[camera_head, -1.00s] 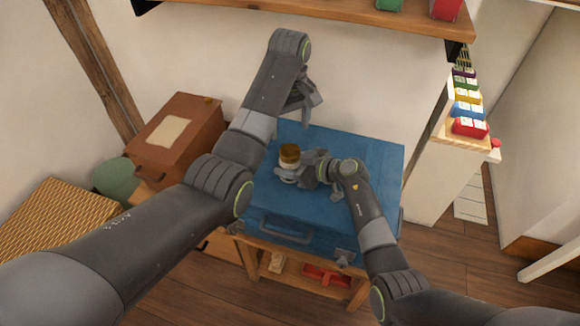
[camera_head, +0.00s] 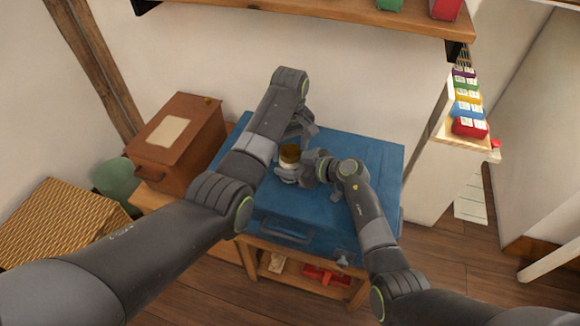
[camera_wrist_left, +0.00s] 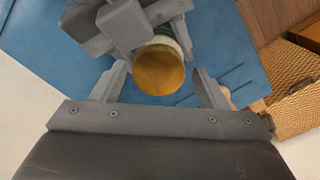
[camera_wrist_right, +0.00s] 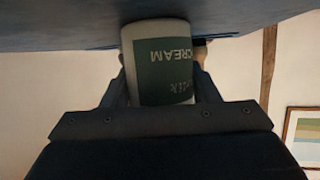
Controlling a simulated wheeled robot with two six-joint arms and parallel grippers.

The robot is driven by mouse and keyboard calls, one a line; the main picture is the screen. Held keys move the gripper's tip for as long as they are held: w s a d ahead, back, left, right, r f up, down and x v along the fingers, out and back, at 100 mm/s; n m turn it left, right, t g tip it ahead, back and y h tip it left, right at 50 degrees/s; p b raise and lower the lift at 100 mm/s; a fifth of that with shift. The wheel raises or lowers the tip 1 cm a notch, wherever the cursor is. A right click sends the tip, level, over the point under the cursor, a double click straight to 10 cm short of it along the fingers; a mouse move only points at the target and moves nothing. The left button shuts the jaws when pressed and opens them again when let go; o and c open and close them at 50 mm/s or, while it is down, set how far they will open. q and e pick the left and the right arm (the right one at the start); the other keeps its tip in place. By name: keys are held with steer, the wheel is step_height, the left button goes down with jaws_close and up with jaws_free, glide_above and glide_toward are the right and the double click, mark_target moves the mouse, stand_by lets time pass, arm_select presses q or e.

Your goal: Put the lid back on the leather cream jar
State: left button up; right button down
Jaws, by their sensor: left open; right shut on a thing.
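The cream jar (camera_head: 288,175) is pale with a green label reading "CREAM" in the right wrist view (camera_wrist_right: 162,65). It stands upright on the blue case (camera_head: 368,157). The brown-gold lid (camera_head: 289,153) appears to rest on the jar's top; how well it is seated cannot be told. My right gripper (camera_head: 300,170) is shut around the jar's side. My left gripper (camera_head: 303,128) is open, pointing down just above and behind the jar. In the left wrist view the lid's round top (camera_wrist_left: 158,70) shows between its spread fingers, with no clear contact.
A brown box (camera_head: 180,140) stands left of the case, with a wicker basket (camera_head: 50,222) further left. A shelf (camera_head: 310,14) runs above. A white cabinet (camera_head: 435,170) stands at the right. The case's right part is clear.

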arm_select(q)
steer(key=c, duration=1)
steer(key=shift+m, duration=1.6)
steer(key=o, duration=1.1)
steer(key=shift+r, duration=2.3)
